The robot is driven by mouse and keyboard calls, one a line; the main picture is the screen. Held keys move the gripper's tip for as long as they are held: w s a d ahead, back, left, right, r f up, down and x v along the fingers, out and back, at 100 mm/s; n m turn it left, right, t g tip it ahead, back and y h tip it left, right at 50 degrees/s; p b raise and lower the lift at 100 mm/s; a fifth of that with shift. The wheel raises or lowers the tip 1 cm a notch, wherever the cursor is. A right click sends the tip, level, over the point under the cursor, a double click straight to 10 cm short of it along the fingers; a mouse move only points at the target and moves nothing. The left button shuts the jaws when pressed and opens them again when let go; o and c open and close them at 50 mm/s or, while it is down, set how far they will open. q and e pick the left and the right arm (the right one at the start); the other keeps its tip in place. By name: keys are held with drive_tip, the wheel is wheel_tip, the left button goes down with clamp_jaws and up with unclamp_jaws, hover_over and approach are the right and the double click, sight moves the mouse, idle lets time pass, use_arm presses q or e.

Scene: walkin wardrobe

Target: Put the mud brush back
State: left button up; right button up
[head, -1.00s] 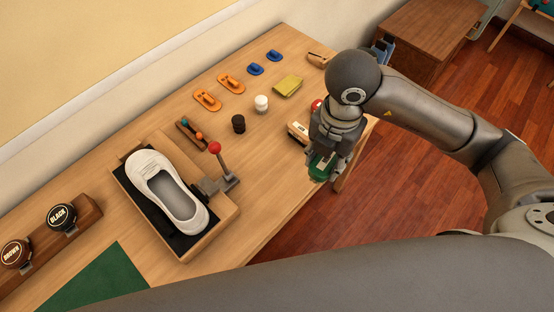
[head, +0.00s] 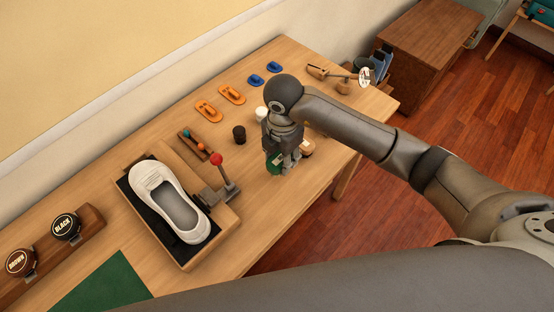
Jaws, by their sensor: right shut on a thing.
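My right gripper (head: 284,160) is over the right half of the workbench, pointing down. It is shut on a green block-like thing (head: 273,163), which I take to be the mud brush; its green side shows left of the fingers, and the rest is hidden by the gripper. Any bristles are too small to make out. Just right of the fingers lies a tan and dark thing (head: 306,148), perhaps another brush, partly covered. I cannot tell whether the held thing touches the bench. My left gripper is not in view.
A white shoe (head: 170,197) sits in a wooden holder with a red-knobbed lever (head: 217,159). A dark jar (head: 239,134), a white jar (head: 261,113), and orange (head: 209,111) and blue (head: 256,79) pieces stand behind. A green mat (head: 105,284) lies front left.

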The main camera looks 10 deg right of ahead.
sight(277, 163)
drive_tip(key=shift+w+a+f, duration=0.4)
drive_tip(key=shift+w+f, duration=0.15)
drive_tip(key=shift+f, duration=0.25)
drive_tip(key=shift+w+f+p, duration=0.1)
drive_tip(key=shift+f+p, duration=0.2)
wheel_tip(277, 163, down, 2)
drive_tip(key=shift+f+p, duration=0.15)
drive_tip(key=shift+p, duration=0.35)
drive_tip(key=shift+f, duration=0.25)
drive_tip(key=shift+f, duration=0.2)
drive_tip(key=o, duration=1.1)
drive_tip(key=shift+r, duration=0.1)
